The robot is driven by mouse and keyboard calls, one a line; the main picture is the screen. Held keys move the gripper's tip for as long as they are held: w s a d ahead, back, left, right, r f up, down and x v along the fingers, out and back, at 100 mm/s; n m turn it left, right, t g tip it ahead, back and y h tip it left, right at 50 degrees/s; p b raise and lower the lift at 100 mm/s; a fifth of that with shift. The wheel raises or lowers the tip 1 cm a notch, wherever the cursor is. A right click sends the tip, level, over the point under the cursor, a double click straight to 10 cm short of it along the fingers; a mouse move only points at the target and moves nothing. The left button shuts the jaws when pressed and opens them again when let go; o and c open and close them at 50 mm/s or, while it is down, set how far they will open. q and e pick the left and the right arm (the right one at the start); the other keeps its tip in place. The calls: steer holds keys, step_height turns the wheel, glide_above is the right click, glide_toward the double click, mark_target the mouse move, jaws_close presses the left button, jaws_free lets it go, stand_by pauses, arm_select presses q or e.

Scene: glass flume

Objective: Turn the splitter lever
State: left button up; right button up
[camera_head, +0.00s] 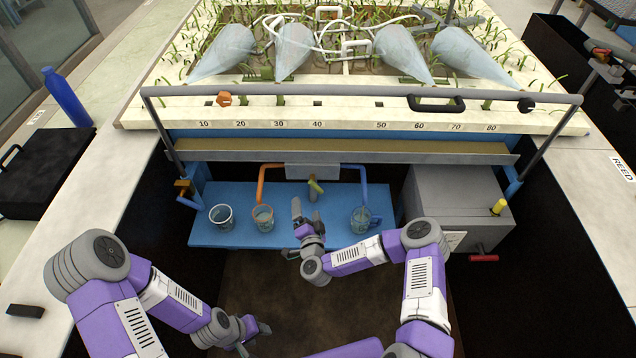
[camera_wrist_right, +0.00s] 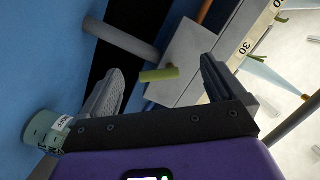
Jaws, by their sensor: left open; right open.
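The splitter lever is a short yellow-green handle (camera_head: 316,186) under a grey splitter box (camera_head: 312,171), with an orange pipe (camera_head: 262,185) on the left and a blue pipe (camera_head: 364,182) on the right. In the right wrist view the lever (camera_wrist_right: 158,74) shows between the two fingers, beyond them, against the grey box (camera_wrist_right: 185,58). My right gripper (camera_head: 305,213) is open and empty, just in front of and below the lever; contact is not visible. It also shows in the right wrist view (camera_wrist_right: 163,72). My left gripper (camera_head: 256,333) is low at the front, away from the lever.
Glass vessels stand on the blue shelf: one at left (camera_head: 221,217), one below the orange pipe (camera_head: 263,218) and one below the blue pipe (camera_head: 361,219). A grey cabinet (camera_head: 458,205) with a red handle (camera_head: 484,258) is at right. A grey rail (camera_head: 350,91) runs above.

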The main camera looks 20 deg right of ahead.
mark_target(317, 188)
steer(key=w+d+h, duration=0.1)
steer(key=w, duration=0.1)
steer(key=w+d+r+m+h, duration=0.1)
steer(key=w+d, duration=0.1)
steer(key=w+d+m+h+b, duration=0.1)
steer(key=w+d, duration=0.1)
steer(key=shift+w+d+r, duration=0.2)
steer(key=shift+w+r, duration=0.05)
steer(key=shift+x, duration=0.75)
